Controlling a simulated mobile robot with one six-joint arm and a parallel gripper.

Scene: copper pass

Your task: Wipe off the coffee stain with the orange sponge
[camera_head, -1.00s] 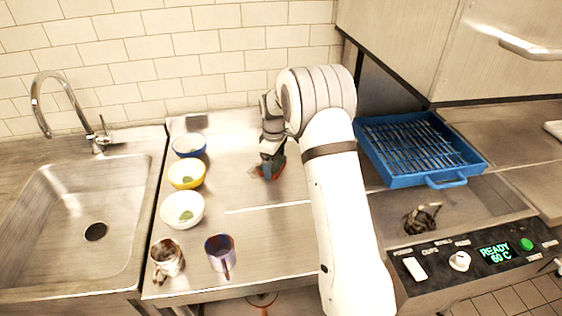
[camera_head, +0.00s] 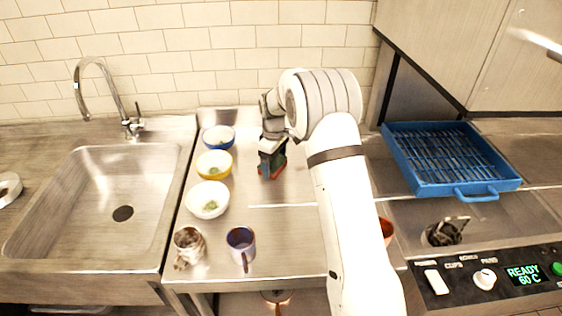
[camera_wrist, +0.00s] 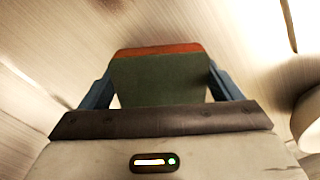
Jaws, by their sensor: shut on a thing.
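The orange sponge (camera_wrist: 158,50) has a green face and is held between the blue fingers of my gripper (camera_wrist: 160,82) in the wrist view. In the head view, my gripper (camera_head: 271,168) points down at the steel counter (camera_head: 290,228), right of the bowls. A little orange of the sponge (camera_head: 281,164) shows there beside the fingers. The sponge looks at or close to the counter, but I cannot tell whether it touches. I cannot make out the coffee stain in either view; the gripper and sponge hide part of the counter.
Blue (camera_head: 218,138), yellow (camera_head: 214,163) and white (camera_head: 207,199) bowls stand left of my gripper. A stained mug (camera_head: 189,247) and a dark mug (camera_head: 241,247) stand nearer the front. A sink (camera_head: 95,205) is left, a blue rack (camera_head: 450,165) right.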

